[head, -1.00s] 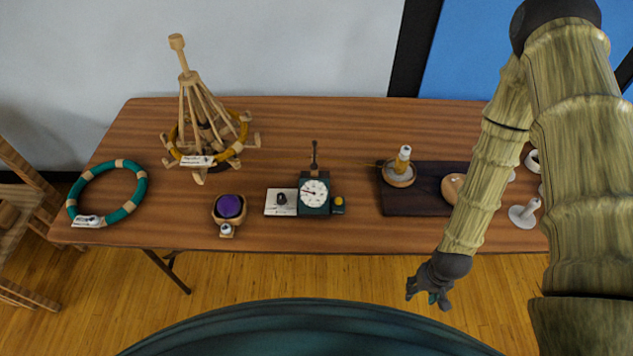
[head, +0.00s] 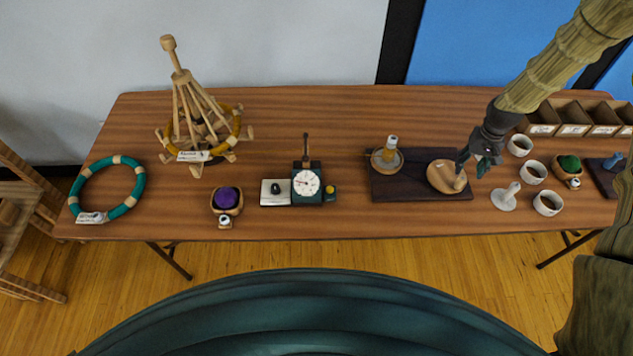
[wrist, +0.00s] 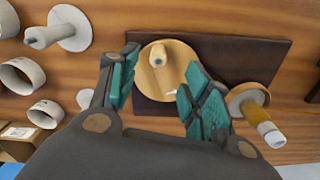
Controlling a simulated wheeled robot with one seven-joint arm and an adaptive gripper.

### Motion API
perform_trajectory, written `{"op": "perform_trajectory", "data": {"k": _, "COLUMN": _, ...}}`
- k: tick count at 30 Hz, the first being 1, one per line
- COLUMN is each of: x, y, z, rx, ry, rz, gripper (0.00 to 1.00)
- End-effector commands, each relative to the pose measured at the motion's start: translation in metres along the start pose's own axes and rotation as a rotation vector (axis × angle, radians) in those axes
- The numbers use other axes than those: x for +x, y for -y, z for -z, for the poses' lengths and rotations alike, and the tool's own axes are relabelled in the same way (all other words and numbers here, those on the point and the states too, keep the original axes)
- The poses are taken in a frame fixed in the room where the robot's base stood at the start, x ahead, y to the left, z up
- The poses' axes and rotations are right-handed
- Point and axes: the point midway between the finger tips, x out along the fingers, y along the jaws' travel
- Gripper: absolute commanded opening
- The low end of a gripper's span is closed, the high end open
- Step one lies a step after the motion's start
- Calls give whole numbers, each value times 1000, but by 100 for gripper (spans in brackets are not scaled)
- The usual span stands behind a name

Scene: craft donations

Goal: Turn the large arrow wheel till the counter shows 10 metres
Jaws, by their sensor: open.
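A large round wooden wheel (head: 440,172) lies on a dark board (head: 393,188), with an upright peg near its rim. In the wrist view the wheel (wrist: 178,82) shows a small pale mark that may be its arrow, and the peg (wrist: 157,54) shows between my fingers. My gripper (head: 471,166) is open above the wheel's right side; the wrist view shows its fingers (wrist: 160,62) apart with nothing held. A dark green counter (head: 307,196) with a round white dial stands left of the board. Its needle is too small to read exactly.
A spool on a round base (head: 387,160) stands on the board's left. White cups (head: 533,172) and a white stand (head: 503,200) are close right of my gripper. A wooden yarn winder (head: 190,110), teal ring (head: 135,190) and purple yarn bowl (head: 227,199) are further left.

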Motion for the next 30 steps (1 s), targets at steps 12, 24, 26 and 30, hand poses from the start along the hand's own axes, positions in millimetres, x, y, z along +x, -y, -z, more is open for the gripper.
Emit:
{"op": "perform_trajectory", "data": {"k": 12, "x": 15, "y": -3, "z": 3, "rx": 2, "ry": 2, "rz": -2, "gripper": 48}}
{"op": "perform_trajectory", "data": {"k": 24, "x": 51, "y": -3, "z": 3, "rx": 2, "ry": 1, "rz": -2, "gripper": 48}}
{"op": "perform_trajectory", "data": {"k": 26, "x": 56, "y": -3, "z": 3, "rx": 2, "ry": 2, "rz": -2, "gripper": 48}}
{"op": "perform_trajectory", "data": {"k": 30, "x": 69, "y": -3, "z": 2, "rx": 2, "ry": 2, "rz": -2, "gripper": 48}}
